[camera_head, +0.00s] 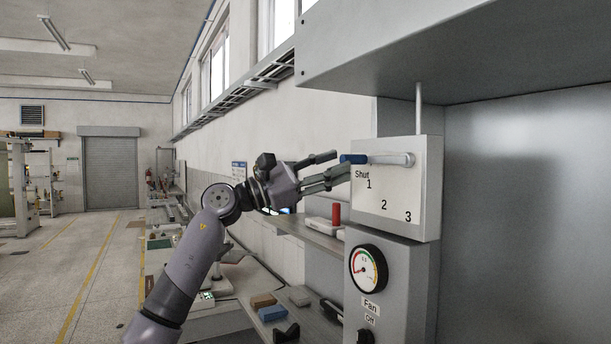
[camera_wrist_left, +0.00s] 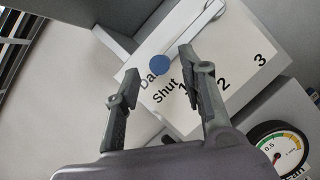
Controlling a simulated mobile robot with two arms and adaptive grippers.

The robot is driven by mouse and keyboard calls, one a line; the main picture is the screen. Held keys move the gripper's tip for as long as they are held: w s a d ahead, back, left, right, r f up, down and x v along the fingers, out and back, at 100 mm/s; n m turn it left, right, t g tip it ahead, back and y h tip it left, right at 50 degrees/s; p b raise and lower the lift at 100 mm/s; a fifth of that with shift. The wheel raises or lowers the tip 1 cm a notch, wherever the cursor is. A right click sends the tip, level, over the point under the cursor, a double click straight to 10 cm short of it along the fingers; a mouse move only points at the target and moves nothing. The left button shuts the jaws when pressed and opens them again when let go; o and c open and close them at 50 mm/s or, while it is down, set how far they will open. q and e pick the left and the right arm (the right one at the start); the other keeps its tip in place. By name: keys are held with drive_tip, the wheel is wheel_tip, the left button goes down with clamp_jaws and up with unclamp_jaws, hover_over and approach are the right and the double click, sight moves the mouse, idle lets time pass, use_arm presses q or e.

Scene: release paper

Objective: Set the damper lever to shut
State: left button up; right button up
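The damper lever has a blue grip (camera_head: 353,158) and a pale metal arm (camera_head: 385,159). It lies nearly level, its grip pointing left just above the word Shut on the white damper box (camera_head: 430,190). In the left wrist view the blue grip end (camera_wrist_left: 162,65) faces the camera, between the fingertips in the picture. My left gripper (camera_head: 336,165) is open, just left of the grip, with its fingers pointing at it. In the left wrist view its fingers (camera_wrist_left: 158,63) are spread and hold nothing. Whether the tips overlap the grip in depth is unclear. My right gripper is not in view.
A fan gauge (camera_head: 367,269) sits on the grey column below the damper box. A large grey hood (camera_head: 480,50) hangs above. A shelf (camera_head: 310,238) with a red cylinder (camera_head: 336,214) and a lower bench with small blocks (camera_head: 263,300) are below my left arm.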

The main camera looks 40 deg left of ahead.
use_arm(q)
drive_tip(key=v, duration=0.7)
drive_tip(key=shift+s+a, duration=0.2)
drive_tip(key=shift+s, duration=0.1)
drive_tip(key=shift+f, duration=0.1)
